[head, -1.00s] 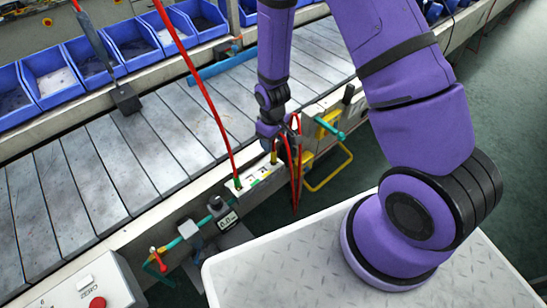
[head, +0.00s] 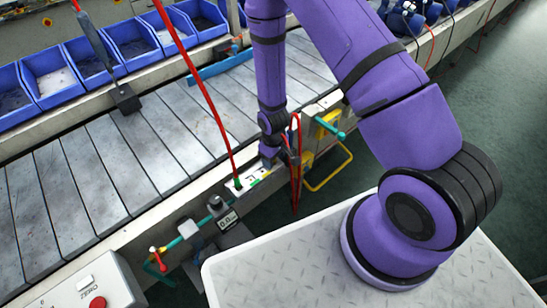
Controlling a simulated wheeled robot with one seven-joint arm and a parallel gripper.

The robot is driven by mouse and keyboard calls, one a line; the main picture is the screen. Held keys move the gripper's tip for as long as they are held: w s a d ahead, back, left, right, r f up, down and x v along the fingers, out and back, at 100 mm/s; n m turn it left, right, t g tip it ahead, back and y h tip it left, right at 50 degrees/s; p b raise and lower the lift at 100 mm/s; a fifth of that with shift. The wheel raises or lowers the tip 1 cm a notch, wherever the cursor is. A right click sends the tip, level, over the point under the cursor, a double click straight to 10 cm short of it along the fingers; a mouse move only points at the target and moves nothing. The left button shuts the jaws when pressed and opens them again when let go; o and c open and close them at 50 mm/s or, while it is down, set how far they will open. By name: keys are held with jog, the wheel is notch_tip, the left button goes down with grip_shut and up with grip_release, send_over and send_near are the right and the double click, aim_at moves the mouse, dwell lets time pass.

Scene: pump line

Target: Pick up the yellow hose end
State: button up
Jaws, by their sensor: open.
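My gripper (head: 270,162) is low over the far end of a small white block (head: 250,181) at the conveyor's near edge. Its jaws are open, but the fingertips are small and dark. The yellow hose end is not clearly visible; my gripper seems to cover the spot where it stood upright. A looped red hose (head: 296,180) hangs just right of my gripper. Another red hose (head: 207,100) comes down from above to a green end (head: 237,183) at the block's left.
A gauge with a display (head: 228,219) sits below the block, beside teal piping. A yellow handle (head: 330,168) and teal lever (head: 329,130) are right of my gripper. Blue bins (head: 50,75) line the back of the grey slatted conveyor (head: 115,170). A control box (head: 92,284) stands front left.

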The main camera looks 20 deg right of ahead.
grip_shut()
jog(key=shift+r, duration=0.15)
